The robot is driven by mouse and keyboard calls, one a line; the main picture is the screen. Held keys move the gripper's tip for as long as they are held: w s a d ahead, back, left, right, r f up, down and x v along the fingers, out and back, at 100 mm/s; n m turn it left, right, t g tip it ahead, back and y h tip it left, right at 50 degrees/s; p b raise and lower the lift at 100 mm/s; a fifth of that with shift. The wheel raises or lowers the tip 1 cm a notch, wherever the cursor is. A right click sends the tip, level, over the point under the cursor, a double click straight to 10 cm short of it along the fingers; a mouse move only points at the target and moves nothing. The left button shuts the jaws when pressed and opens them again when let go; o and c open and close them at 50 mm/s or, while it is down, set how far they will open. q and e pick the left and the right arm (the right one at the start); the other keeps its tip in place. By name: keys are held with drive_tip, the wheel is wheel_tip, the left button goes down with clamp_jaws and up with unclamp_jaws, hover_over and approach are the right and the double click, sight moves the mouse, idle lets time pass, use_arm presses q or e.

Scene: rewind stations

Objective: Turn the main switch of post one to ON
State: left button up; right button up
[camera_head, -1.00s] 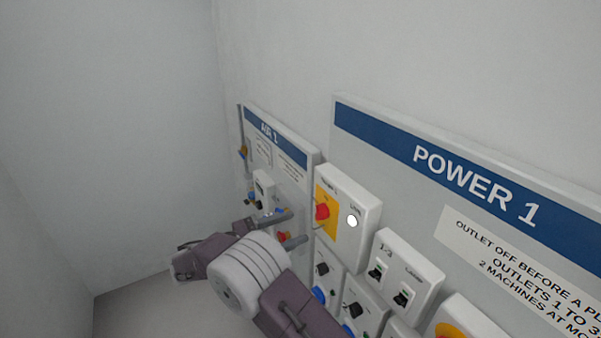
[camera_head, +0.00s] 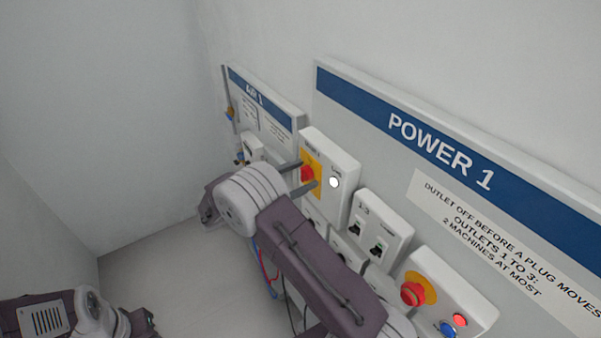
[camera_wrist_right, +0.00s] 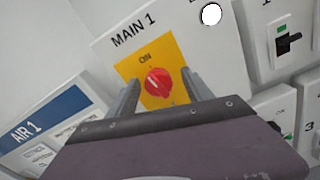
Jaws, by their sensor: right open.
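The main switch is a red knob (camera_head: 306,174) on a yellow plate, on a white box (camera_head: 344,168) marked MAIN 1. In the right wrist view the red knob (camera_wrist_right: 157,82) has the word ON above it, toward the top of the yellow plate (camera_wrist_right: 134,68). A small pale mark shows on the knob, but I cannot tell which position it points to. My right gripper (camera_head: 305,173) is open, with one finger on each side of the knob; contact is unclear. Its fingers (camera_wrist_right: 161,79) also show in the right wrist view. My left gripper is out of view.
A white lamp (camera_head: 334,182) sits beside the knob. The 1-3 breaker box (camera_head: 382,222) and a red mushroom button (camera_head: 413,293) are lower right. The AIR 1 panel (camera_head: 270,111) is to the left. The POWER 1 panel (camera_head: 395,140) is behind. Part of my left arm shows lower left.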

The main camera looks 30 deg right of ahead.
drive_tip(key=shift+s+a+r, duration=0.1)
drive_tip(key=shift+s+a, duration=0.05)
drive_tip(key=shift+a, duration=0.2)
drive_tip(key=c, duration=0.4)
drive_tip(key=shift+w+a, duration=0.1)
drive_tip(key=shift+w, duration=0.25)
clamp_jaws()
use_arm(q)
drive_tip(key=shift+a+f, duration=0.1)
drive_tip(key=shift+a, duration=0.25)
use_arm(e)
drive_tip(key=shift+s, duration=0.15)
